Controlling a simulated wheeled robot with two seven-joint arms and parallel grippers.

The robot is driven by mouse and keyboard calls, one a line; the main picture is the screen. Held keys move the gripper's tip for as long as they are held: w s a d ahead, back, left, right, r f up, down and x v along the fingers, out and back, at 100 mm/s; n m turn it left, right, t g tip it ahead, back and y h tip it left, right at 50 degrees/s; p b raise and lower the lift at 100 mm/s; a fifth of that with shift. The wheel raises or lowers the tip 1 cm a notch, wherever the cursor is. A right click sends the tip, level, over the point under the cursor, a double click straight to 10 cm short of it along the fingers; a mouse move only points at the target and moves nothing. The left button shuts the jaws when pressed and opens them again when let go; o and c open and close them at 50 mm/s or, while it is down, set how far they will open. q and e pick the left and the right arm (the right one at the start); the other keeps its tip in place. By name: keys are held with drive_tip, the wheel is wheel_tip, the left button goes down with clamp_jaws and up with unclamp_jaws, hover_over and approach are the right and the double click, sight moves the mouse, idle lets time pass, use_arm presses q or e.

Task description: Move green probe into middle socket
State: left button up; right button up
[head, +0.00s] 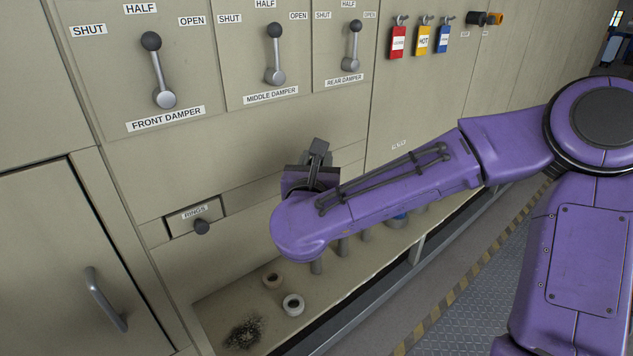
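No green probe shows in the head view, and I cannot make out a middle socket. My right arm crosses the panel and hides part of it and of the ledge below. My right gripper (318,152) points up and away in front of the panel, below the middle damper. Its fingers are small and partly hidden, so I cannot tell whether they are open or hold anything. My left gripper is not in view.
Three damper levers, front (157,70), middle (275,55) and rear (353,45), stand on the panel. Red (398,42), yellow (423,40) and blue (443,38) tags hang right. The ledge holds two pale rings (293,305), dark powder (243,333) and several half-hidden posts.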

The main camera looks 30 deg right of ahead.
drive_tip(key=shift+r+p, duration=2.7)
drive_tip(key=shift+r, duration=2.4)
drive_tip(key=s+b, duration=0.5)
drive_tip(key=s, duration=0.4)
drive_tip(key=shift+s+d, duration=0.4)
